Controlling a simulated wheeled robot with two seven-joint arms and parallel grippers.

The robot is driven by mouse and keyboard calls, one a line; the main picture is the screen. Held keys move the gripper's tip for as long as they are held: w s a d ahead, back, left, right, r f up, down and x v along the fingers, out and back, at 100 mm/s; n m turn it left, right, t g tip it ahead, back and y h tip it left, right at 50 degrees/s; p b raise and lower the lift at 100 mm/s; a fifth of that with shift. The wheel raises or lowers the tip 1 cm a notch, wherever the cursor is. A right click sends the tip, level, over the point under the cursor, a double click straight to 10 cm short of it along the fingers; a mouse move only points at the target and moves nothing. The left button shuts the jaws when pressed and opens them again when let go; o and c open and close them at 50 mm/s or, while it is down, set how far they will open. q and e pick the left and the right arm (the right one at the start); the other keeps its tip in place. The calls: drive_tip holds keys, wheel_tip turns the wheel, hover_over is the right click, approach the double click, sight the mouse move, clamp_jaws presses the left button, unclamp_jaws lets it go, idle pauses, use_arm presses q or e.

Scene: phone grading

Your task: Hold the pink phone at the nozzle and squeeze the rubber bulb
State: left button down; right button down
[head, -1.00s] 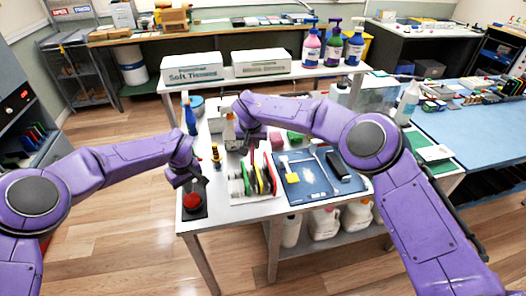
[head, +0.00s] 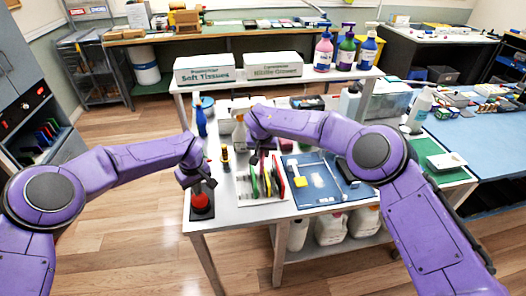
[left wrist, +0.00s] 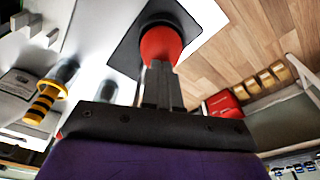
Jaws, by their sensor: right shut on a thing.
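My left gripper (head: 195,184) is at the red rubber bulb (head: 200,201), which stands on a black base. In the left wrist view its fingers (left wrist: 162,82) are against or just in front of the bulb (left wrist: 160,45); their gap is unclear. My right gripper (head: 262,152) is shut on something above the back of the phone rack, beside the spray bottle. What it holds is too small and hidden to make out, so I cannot tell whether it is the pink phone. I cannot make out the nozzle.
A white rack (head: 248,198) with several coloured phones stands near the front edge. A blue tray (head: 318,194) with a yellow square and a dark object lies to its right. A blue bottle (head: 201,120) and a yellow-black tool (head: 225,158) stand behind the bulb.

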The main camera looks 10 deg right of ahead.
use_arm(q)
drive_tip(key=shift+f, duration=1)
drive_tip(key=shift+r, duration=1.15)
drive_tip(key=shift+f, duration=0.15)
drive_tip(key=shift+f, duration=1)
drive_tip(key=shift+r, duration=1.15)
drive_tip(key=shift+r, duration=3)
